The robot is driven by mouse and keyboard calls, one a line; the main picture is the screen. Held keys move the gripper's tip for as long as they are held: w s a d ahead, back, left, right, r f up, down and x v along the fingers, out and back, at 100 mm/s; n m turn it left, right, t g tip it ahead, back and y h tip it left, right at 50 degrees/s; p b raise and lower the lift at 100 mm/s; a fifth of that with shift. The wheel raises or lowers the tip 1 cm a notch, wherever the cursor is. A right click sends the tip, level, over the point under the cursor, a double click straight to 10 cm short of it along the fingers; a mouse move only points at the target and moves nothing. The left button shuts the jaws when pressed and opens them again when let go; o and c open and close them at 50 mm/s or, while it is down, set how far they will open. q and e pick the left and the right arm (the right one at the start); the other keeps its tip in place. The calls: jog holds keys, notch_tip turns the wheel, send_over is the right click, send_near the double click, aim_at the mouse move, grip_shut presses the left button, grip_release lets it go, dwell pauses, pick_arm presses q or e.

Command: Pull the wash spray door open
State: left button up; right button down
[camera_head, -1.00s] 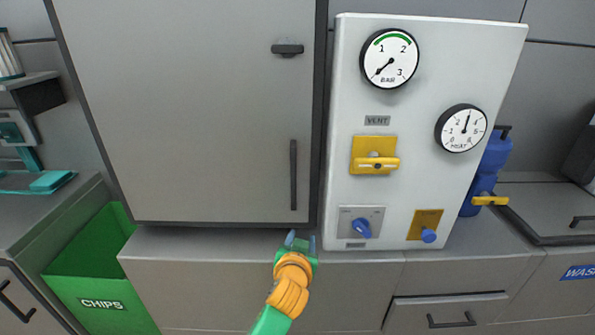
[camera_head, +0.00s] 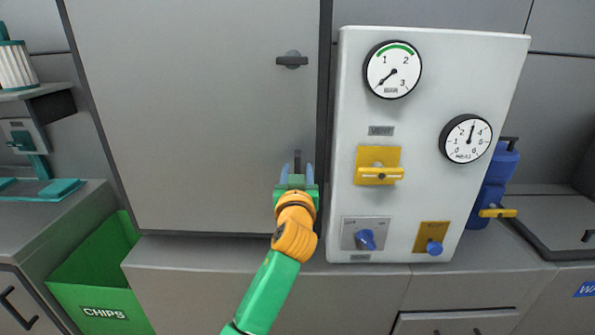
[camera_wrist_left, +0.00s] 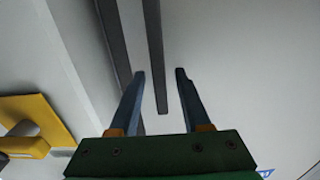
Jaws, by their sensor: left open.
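The grey cabinet door (camera_head: 190,110) fills the upper left of the head view and looks closed. Its dark vertical bar handle (camera_head: 297,160) is near the door's right edge, its lower part hidden behind my left gripper (camera_head: 297,171). A dark latch knob (camera_head: 292,61) sits higher on the door. In the left wrist view the handle (camera_wrist_left: 154,60) runs down between the two blue fingers of my left gripper (camera_wrist_left: 160,75), which are apart, one on each side of it. I see a gap on both sides. My right gripper is not in view.
A white panel (camera_head: 400,220) with gauges, yellow valve (camera_head: 379,175) and blue knobs stands just right of the door. A green chips bin (camera_head: 100,305) is at lower left. A counter (camera_head: 190,252) runs below the door.

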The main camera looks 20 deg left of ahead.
pick_arm(q)
jog(key=shift+c, duration=0.2)
grip_shut()
dwell(1.2)
